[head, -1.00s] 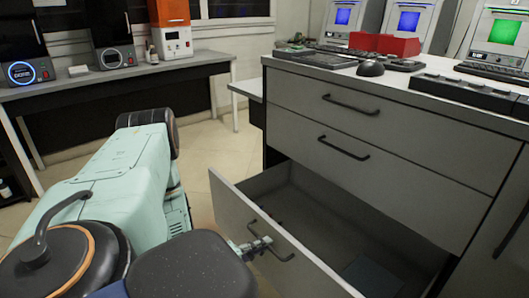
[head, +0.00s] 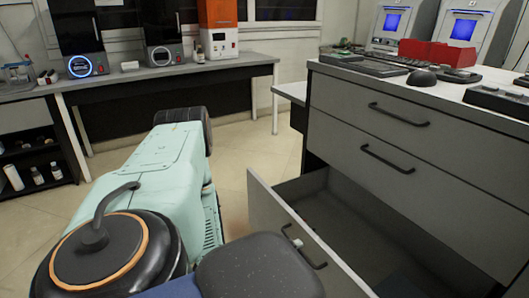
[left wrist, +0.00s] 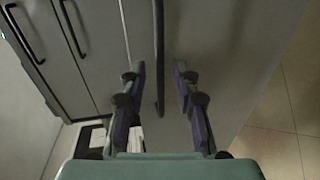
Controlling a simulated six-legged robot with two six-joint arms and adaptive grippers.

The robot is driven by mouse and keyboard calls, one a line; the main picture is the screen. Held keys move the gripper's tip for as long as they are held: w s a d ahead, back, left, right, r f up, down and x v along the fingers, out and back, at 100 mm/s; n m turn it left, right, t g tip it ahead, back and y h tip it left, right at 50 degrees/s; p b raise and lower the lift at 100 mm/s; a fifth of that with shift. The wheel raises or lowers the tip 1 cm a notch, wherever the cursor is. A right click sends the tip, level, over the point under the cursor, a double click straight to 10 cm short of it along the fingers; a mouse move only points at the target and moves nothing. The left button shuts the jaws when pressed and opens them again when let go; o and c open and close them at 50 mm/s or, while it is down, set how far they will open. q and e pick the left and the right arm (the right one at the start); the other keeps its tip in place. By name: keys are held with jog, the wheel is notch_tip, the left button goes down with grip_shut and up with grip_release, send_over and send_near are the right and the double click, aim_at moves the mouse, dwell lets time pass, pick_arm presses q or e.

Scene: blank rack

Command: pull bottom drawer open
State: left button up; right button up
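The bottom drawer (head: 272,214) of the grey cabinet stands well out, and its inside shows dark and mostly bare. Its black bar handle (head: 311,260) is on the drawer front. In the left wrist view the handle (left wrist: 159,45) runs between the two fingers of my left gripper (left wrist: 159,72). The fingers are apart, with a gap on both sides of the bar. In the head view only a small pale bit of my left gripper (head: 297,243) shows at the handle; my own arm hides the rest. My right gripper is not in view.
Two upper drawers of the cabinet (head: 420,165) are shut. A red box (head: 448,54), a mouse (head: 421,78) and screens stand on its top. A bench (head: 190,78) with devices runs along the back wall. Tiled floor (head: 245,150) lies clear between bench and cabinet.

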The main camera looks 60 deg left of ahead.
pick_arm(q)
jog(key=f+v, duration=0.2)
jog(key=v, duration=0.9)
jog(key=shift+s, duration=0.55)
jog(key=shift+f, duration=0.15)
